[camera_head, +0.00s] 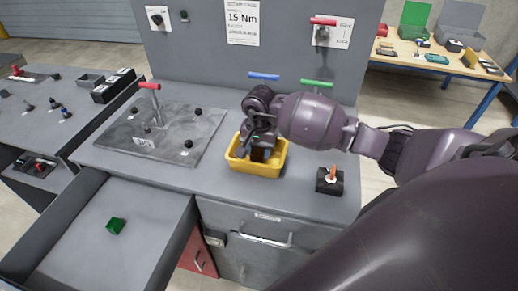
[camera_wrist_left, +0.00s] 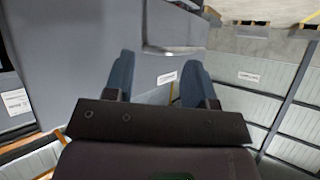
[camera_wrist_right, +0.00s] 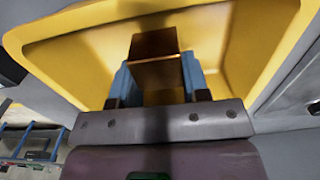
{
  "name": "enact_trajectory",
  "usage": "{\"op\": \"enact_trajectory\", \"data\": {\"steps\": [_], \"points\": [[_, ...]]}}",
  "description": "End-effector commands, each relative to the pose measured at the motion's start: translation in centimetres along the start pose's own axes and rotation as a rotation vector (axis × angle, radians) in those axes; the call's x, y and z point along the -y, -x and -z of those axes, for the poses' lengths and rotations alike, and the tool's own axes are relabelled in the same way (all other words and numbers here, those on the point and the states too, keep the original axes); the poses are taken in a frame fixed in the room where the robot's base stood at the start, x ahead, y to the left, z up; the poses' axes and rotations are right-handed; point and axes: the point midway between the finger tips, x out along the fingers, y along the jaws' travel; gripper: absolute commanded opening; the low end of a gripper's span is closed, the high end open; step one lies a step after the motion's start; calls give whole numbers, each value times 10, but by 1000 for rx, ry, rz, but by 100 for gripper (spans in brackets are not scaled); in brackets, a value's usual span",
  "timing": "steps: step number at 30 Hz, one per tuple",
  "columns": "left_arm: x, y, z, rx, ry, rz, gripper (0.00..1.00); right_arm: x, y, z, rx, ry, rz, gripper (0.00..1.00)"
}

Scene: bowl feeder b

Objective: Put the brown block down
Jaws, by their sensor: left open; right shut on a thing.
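My right gripper (camera_head: 259,154) reaches down into the yellow bin (camera_head: 245,171) on the grey workbench. In the right wrist view my right gripper (camera_wrist_right: 157,80) is shut on the brown block (camera_wrist_right: 157,72), which sits between its blue fingers. The yellow bin's wall (camera_wrist_right: 75,50) surrounds the block in that view. I cannot tell whether the block touches the bin floor. In the head view the gripper mostly hides the block. My left gripper (camera_wrist_left: 158,80) shows only in its own wrist view, open and empty, with grey cabinet fronts beyond it.
A black block with an orange piece (camera_head: 330,179) stands right of the bin. A metal plate with a red-handled tool (camera_head: 152,100) is on the left. An open drawer (camera_head: 150,225) holds a green cube (camera_head: 116,226). Blue (camera_head: 264,76) and green (camera_head: 316,83) handles lie behind my right arm.

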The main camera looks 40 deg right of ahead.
Motion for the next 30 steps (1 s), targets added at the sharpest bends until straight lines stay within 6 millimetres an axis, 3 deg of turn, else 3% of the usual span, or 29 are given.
{"op": "enact_trajectory", "data": {"steps": [11,12,17,26,30], "points": [[0,1,-10,13,1,2,51,0,-3,1,-2,1,1,11],[0,1,-9,13,1,2,51,0,-3,0,-2,1,1,45],[0,1,-9,13,1,2,51,0,-2,0,-2,1,1,68],[0,0,-5,7,0,1,51,0,-1,0,-1,1,2,68],[0,0,-1,1,0,0,51,1,9,2,-4,1,3,68]]}}
